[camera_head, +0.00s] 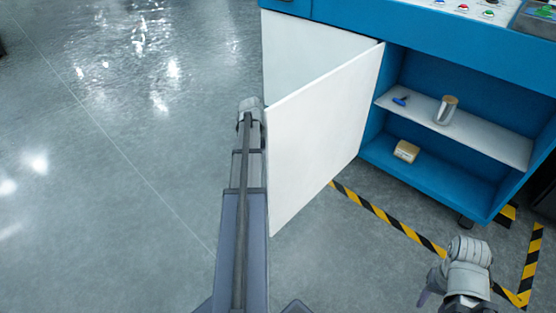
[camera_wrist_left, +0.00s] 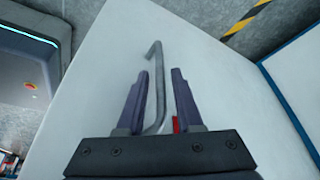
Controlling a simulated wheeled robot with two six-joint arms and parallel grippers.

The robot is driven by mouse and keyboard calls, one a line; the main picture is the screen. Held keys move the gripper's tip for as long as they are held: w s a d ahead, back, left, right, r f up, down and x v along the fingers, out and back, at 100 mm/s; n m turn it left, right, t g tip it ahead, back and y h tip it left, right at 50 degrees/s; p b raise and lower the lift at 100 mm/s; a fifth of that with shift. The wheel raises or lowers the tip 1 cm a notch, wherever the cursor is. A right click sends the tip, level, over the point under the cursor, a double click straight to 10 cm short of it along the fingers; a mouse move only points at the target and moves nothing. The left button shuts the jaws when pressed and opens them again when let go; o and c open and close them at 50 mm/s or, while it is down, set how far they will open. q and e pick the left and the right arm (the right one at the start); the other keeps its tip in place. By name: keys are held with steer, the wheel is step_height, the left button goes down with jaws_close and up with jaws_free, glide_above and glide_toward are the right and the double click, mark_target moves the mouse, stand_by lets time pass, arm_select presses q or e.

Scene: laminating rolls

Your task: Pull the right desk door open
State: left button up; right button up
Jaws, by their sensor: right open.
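The right desk door (camera_head: 320,135) is a white panel that stands swung out from the blue desk (camera_head: 440,50), and the compartment behind it is exposed. My left arm reaches up to the door's outer face, and the door hides its fingers in the head view. In the left wrist view, my left gripper (camera_wrist_left: 160,85) is open, with its fingers on either side of the grey bent bar handle (camera_wrist_left: 156,70). I cannot tell whether a finger touches the handle. My right gripper (camera_head: 458,270) is open and empty, low at the right in front of the desk.
A tan block (camera_head: 406,151) lies below. Another white panel (camera_head: 312,50) is behind the door. Yellow-black tape (camera_head: 385,215) marks the floor. Floor at left is clear.

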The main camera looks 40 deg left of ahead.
arm_select(q)
steer(key=shift+o, duration=0.5)
steer(key=p+v, duration=0.7)
steer(key=v, duration=0.1)
steer(key=shift+f, duration=0.15)
stand_by(0.3)
